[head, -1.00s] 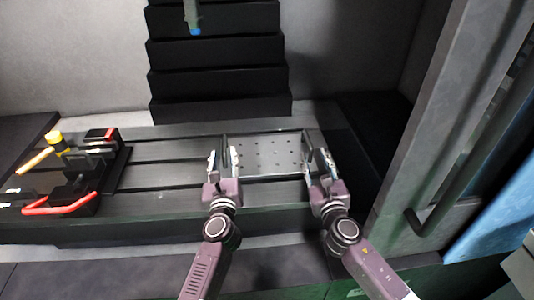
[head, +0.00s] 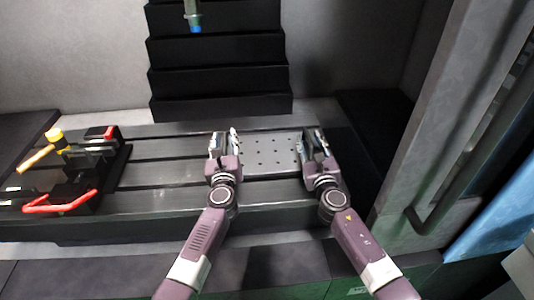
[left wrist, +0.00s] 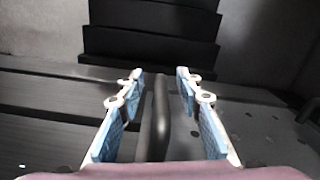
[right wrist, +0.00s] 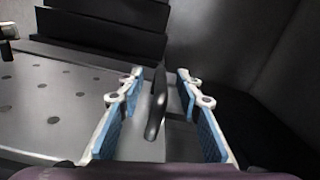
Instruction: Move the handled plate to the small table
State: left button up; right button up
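The handled plate (head: 268,153) is a grey metal plate with a grid of holes, lying on the dark slotted machine bed. My left gripper (head: 224,142) is open at its left end. In the left wrist view the dark left handle (left wrist: 159,120) stands between the open fingers (left wrist: 159,95), with gaps on both sides. My right gripper (head: 311,143) is open at the plate's right end. In the right wrist view the right handle (right wrist: 157,105) is between the open fingers (right wrist: 160,95), apart from both. The small table cannot be made out.
Black stepped covers (head: 218,60) rise behind, with a tool head (head: 193,15) hanging above. A grey door frame (head: 430,130) is on the right.

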pick_arm(q)
jog(key=shift+c, duration=0.5)
pick_arm(e)
jog(key=shift+c, duration=0.5)
pick_arm(q)
grip_shut()
pick_arm(e)
grip_shut()
